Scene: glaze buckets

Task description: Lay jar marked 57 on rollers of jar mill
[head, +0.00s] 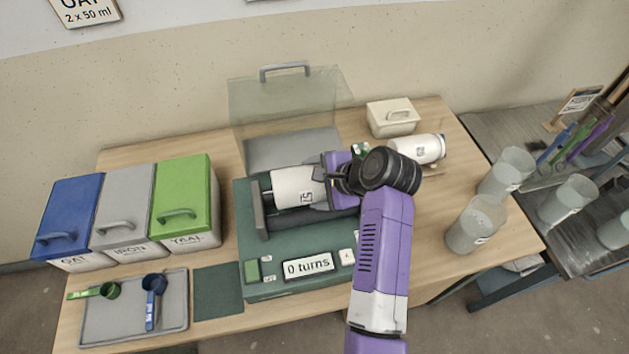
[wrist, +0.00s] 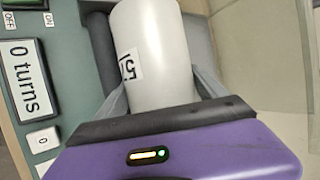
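The white jar marked 57 (head: 296,187) lies on its side along the dark rollers (head: 312,216) of the green jar mill (head: 262,246). Its label also shows in the wrist view (wrist: 152,55). My gripper (head: 326,187) comes from the right and holds the jar's right end. In the wrist view, its two grey fingers (wrist: 160,92) lie against both sides of the jar. I cannot tell whether the jar's weight rests on the rollers. The mill's clear lid (head: 285,100) stands open behind. The mill's display (head: 308,266) reads 0 turns.
Another white jar (head: 418,149) lies to the right, near a cream lidded box (head: 392,117). Blue, grey and green bins (head: 183,205) stand at left, behind a tray (head: 172,318) with scoops. Clear beakers (head: 474,226) stand at the table's right edge.

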